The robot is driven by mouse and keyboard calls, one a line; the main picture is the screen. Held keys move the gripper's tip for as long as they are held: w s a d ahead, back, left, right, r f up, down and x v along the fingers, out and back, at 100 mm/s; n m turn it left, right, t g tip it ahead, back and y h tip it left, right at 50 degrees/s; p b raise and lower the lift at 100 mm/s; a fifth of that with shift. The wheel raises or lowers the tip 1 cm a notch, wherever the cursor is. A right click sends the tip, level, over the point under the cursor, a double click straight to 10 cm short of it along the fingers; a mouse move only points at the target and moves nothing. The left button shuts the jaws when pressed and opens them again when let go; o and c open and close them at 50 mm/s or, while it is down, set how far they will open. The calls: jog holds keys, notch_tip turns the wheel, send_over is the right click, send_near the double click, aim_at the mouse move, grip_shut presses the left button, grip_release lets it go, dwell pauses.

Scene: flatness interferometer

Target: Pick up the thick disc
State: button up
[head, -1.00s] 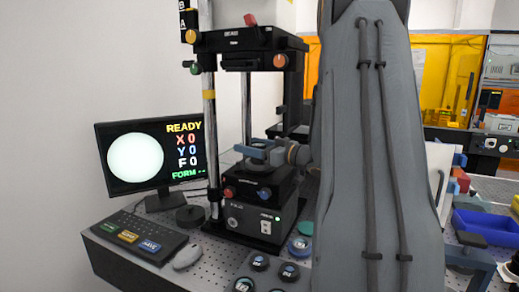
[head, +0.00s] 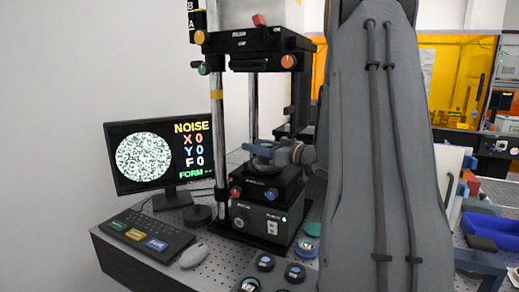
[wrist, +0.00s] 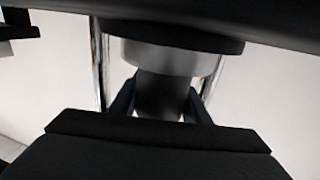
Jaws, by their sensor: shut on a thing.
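My gripper (head: 258,152) is at the interferometer's stage (head: 268,190), under the upper head (head: 255,45). In the wrist view its two dark fingers (wrist: 160,102) are shut on a dark round piece (wrist: 160,92), which appears to be the thick disc. Its lower part is hidden by my gripper's body. A silver cylinder (wrist: 175,58) shows just above it in the wrist view; whether they touch I cannot tell. In the head view the held piece is mostly hidden by my gripper, so I cannot tell if it rests on the stage.
Chrome columns (head: 217,130) stand close beside my gripper. The monitor (head: 155,155) reads NOISE with a speckled circle. A keypad (head: 140,230) and mouse (head: 193,256) are front left.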

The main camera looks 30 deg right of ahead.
jog(key=shift+r, duration=0.1)
jog(key=shift+r+b, duration=0.1)
jog(key=shift+b, duration=0.3)
jog(key=b+v, duration=0.4)
jog(key=v, duration=1.4)
jog(key=shift+d, duration=0.15)
